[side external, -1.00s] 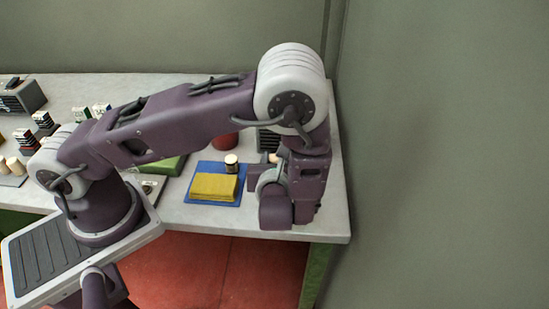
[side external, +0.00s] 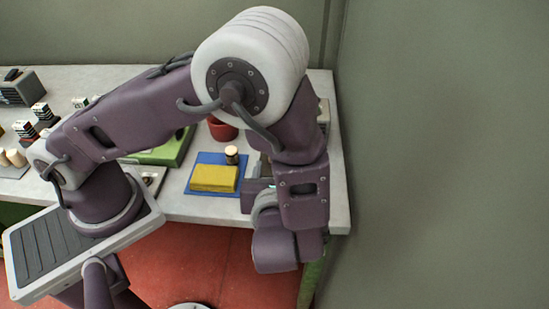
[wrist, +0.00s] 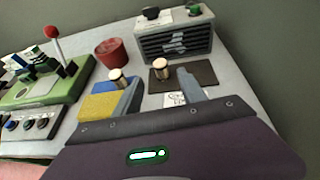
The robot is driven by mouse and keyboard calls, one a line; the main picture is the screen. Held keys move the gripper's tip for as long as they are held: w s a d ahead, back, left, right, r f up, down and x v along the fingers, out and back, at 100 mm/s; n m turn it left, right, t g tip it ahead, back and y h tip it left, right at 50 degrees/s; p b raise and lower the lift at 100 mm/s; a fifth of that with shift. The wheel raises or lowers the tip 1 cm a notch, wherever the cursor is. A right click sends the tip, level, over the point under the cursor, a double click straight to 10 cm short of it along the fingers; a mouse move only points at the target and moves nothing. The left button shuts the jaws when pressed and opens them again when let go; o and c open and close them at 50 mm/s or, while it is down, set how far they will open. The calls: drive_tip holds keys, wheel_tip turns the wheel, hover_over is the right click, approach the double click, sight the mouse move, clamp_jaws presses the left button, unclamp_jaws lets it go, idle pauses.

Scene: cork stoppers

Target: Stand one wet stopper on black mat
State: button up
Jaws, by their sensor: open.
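A cork stopper (wrist: 160,70) with a pale top stands upright on the black mat (wrist: 200,78) in the wrist view. Another stopper (wrist: 116,78) stands on the blue mat (wrist: 100,87) behind the yellow sponge (wrist: 110,103); it also shows in the side view (side external: 232,155). Which stoppers are wet I cannot tell. My gripper (wrist: 162,92) is open and empty, on the near side of the black mat and apart from the stopper. In the side view my arm hides the black mat and its stopper.
A grey slatted box (wrist: 178,42) stands behind the black mat, with a red pot (wrist: 111,52) to its left. A green unit with a red-knobbed lever (wrist: 45,87) is at the left.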

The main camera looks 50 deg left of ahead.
drive_tip(key=shift+s+d+r, duration=0.15)
drive_tip(key=shift+s+d, duration=0.1)
drive_tip(key=s+a+r+n+g+h, duration=0.4)
drive_tip(key=s+a+r+n+g, duration=0.45)
drive_tip(key=r+n, duration=0.5)
drive_tip(key=s+d+r+n+t+h, duration=0.2)
drive_tip(key=s+r+n+t+h, duration=0.3)
drive_tip(key=n, duration=0.7)
drive_tip(key=shift+s+r+n+h, duration=0.35)
drive_tip(key=shift+s+r+h, duration=0.25)
drive_tip(key=shift+r, duration=0.2)
